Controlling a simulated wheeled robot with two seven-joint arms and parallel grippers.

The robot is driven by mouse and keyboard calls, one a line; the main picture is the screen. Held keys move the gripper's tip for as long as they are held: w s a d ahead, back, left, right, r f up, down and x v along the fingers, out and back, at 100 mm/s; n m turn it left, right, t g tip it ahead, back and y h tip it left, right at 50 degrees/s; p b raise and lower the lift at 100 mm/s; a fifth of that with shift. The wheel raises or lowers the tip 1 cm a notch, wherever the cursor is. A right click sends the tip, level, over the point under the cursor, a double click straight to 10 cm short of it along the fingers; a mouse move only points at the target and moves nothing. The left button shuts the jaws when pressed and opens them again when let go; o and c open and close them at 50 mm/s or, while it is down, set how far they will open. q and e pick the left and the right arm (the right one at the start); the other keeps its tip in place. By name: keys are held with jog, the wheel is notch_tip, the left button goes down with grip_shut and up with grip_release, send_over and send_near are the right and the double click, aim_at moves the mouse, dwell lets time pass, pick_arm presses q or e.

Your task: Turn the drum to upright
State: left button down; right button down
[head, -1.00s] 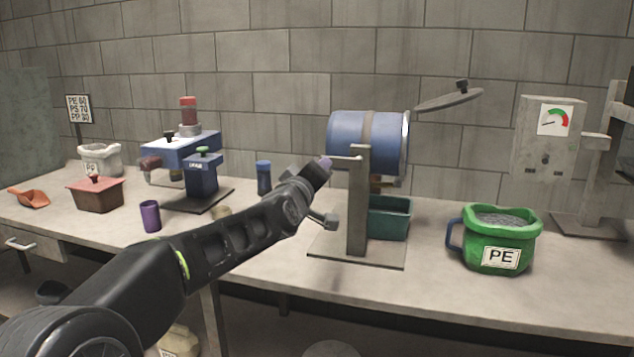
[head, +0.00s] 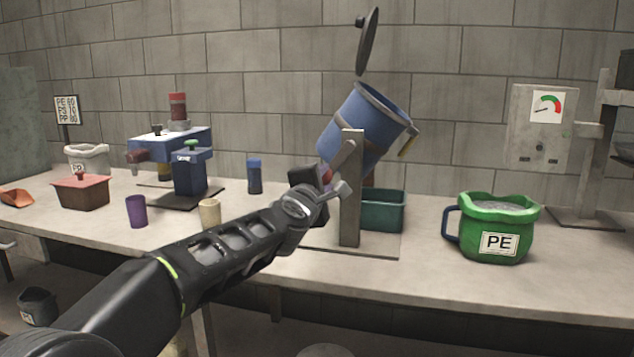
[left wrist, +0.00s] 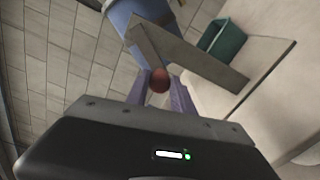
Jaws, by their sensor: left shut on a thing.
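The blue drum (head: 356,128) hangs on a grey stand (head: 351,195) and is tilted, its open rim facing up and to the right. Its round lid (head: 368,42) stands swung open above it. My left gripper (head: 326,178) is at the crank on the near side of the stand, partly hidden by my own wrist. In the left wrist view, the purple fingers are shut on the red crank knob (left wrist: 159,81), with the drum (left wrist: 143,15) and stand beyond. My right gripper is not in view.
A teal bin (head: 384,211) sits under the drum. A green PE bucket (head: 498,243) and a gauge box (head: 541,125) are to the right. A purple cup (head: 136,211), a beige cup (head: 210,214), a blue cup (head: 254,177) and a blue press (head: 190,172) stand left.

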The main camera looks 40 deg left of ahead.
pick_arm(q)
jog(key=shift+w+d+f+n+b, duration=0.25)
jog(key=shift+d+n+b, duration=0.3)
jog(key=shift+n, duration=0.6)
jog(key=shift+w+d+f+n+b, duration=0.25)
jog(key=shift+d+n, duration=0.45)
jog(key=shift+n, duration=0.5)
jog(key=shift+w+d+f+n+b, duration=0.2)
jog(key=shift+d+n+b, duration=0.4)
jog(key=shift+n, duration=0.55)
jog(key=c, duration=1.1)
grip_release()
jog(key=shift+r, duration=0.1)
jog(key=shift+p+v, duration=0.3)
jog(key=shift+v, duration=3.65)
